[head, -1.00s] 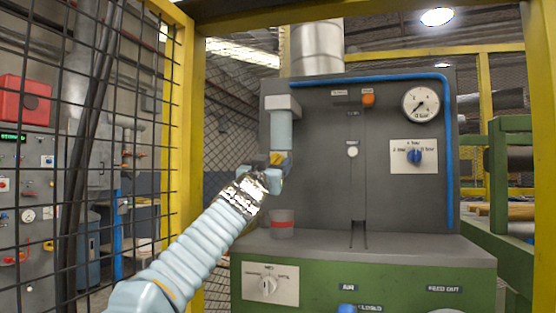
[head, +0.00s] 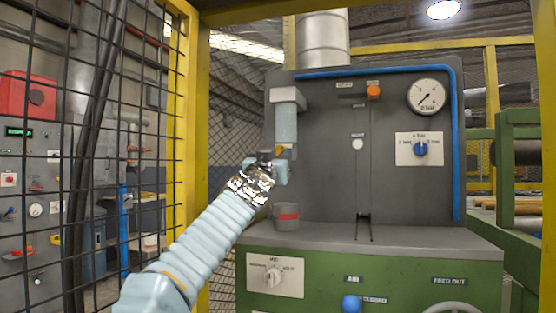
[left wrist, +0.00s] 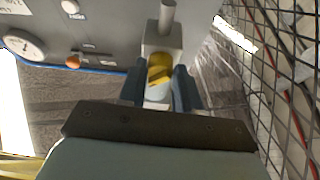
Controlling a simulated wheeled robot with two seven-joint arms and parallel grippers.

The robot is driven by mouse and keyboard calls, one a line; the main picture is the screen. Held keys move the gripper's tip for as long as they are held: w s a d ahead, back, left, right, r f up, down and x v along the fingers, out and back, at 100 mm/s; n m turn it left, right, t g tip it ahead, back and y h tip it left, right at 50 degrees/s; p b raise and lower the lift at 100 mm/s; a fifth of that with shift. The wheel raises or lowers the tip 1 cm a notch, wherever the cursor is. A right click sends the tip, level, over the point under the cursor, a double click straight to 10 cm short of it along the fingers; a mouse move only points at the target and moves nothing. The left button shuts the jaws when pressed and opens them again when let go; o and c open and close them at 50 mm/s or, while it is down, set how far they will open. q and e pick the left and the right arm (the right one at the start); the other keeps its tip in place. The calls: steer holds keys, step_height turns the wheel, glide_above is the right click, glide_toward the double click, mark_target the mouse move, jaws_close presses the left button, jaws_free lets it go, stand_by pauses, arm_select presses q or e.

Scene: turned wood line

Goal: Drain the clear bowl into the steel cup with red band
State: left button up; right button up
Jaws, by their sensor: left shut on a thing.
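The clear bowl (head: 286,122) is a pale blue see-through cylinder hanging upright under a grey head on the machine's panel. My left gripper (head: 276,162) is at its lower end, shut on a small yellow knob (left wrist: 160,70). In the left wrist view the knob sits between the two dark fingers, in front of a grey block with a short round stub. The steel cup with red band (head: 286,223) stands upright on the machine's ledge, below the bowl and gripper. My right gripper is not in view.
A wire mesh fence (head: 98,130) and yellow post (head: 186,110) stand close at the left of my arm. The panel (head: 335,170) carries a gauge (head: 429,97), a blue selector knob and an orange button. The ledge right of the cup is mostly clear.

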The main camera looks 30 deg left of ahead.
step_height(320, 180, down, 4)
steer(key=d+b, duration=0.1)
steer(key=b, duration=0.3)
arm_select(q)
steer(key=n+g+y+p, duration=0.2)
steer(key=n, duration=0.4)
steer(key=d+r+n+g+y+p, duration=0.1)
steer(key=n+g+y, duration=0.1)
steer(key=n, duration=0.5)
steer(key=n+g+y+p, duration=0.2)
steer(key=n, duration=0.5)
steer(key=shift+w+d+r+y+p, duration=0.15)
steer(key=shift+y+p, duration=0.15)
steer(key=shift+n+g+p, duration=0.5)
steer(key=shift+n+p, duration=0.2)
steer(key=shift+n, duration=0.4)
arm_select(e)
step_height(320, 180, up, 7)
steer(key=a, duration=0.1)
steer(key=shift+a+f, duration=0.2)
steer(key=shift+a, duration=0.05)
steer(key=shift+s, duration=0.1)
arm_select(q)
steer(key=o, duration=1)
steer(key=shift+o, duration=0.2)
